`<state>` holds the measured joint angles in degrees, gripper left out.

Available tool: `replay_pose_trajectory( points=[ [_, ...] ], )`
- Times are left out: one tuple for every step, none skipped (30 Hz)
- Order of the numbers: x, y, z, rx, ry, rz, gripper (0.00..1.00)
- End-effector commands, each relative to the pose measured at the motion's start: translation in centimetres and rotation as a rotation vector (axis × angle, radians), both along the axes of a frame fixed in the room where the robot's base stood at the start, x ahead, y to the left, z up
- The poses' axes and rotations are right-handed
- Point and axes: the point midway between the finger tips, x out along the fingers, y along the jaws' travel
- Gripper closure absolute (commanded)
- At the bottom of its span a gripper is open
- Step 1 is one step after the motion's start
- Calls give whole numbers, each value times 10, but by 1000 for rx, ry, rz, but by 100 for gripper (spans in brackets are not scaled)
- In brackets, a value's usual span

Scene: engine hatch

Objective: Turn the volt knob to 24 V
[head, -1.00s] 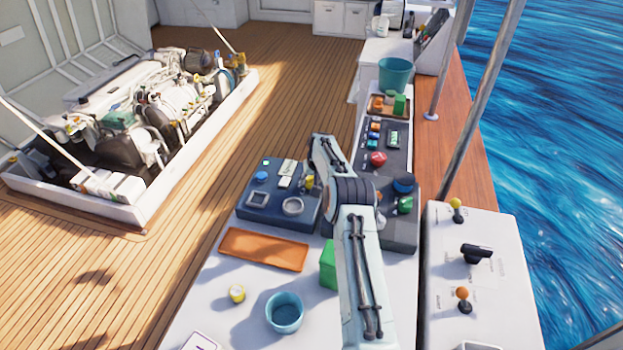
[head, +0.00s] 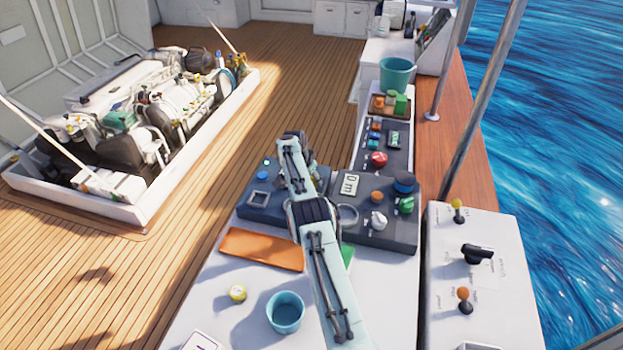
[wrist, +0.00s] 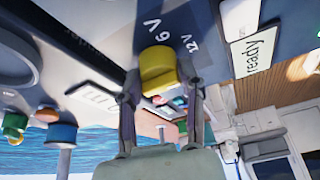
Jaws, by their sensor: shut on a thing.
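The volt knob (wrist: 158,70) is yellow and sits on a dark blue panel (wrist: 120,25) in the wrist view. The labels 6 V and 12 V are printed beside it, with 6 V just past its end and 12 V to the right. Which mark the knob points at is not clear. My gripper (wrist: 158,82) is shut on the knob, one finger on each side. In the head view the same blue panel (head: 248,213) shows at the centre, and my arm hides most of the knob and the fingers.
A "ready" display (wrist: 255,55) is on the panel close to the right finger. An orange tray (head: 262,250) and a teal cup (head: 285,311) lie nearer.

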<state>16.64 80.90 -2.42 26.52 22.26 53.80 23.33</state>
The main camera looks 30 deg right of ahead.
Motion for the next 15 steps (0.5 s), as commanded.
replay_pose_trajectory(
  points=[
    [0, 0, -1, 0, 1, -13, 98],
    [0, 0, -1, 0, 1, -21, 98],
    [0, 0, -1, 0, 0, -31, 98],
    [0, 0, -1, 1, 1, -38, 98],
    [0, 0, -2, 0, 2, -43, 98],
    [0, 0, -1, 0, 0, -50, 98],
    [0, 0, -1, 1, 1, -53, 98],
    [0, 0, -1, 2, 1, -56, 98],
    [0, 0, -1, 2, 1, -59, 98],
    [0, 0, -1, 1, 2, -61, 98],
    [0, 0, -1, 2, 1, -62, 98],
    [0, 0, -1, 2, 1, -63, 98],
    [0, 0, -1, 2, 1, -63, 98],
    [0, 0, -1, 2, 1, -63, 98],
    [0, 0, -1, 2, 1, -63, 98]
  ],
)
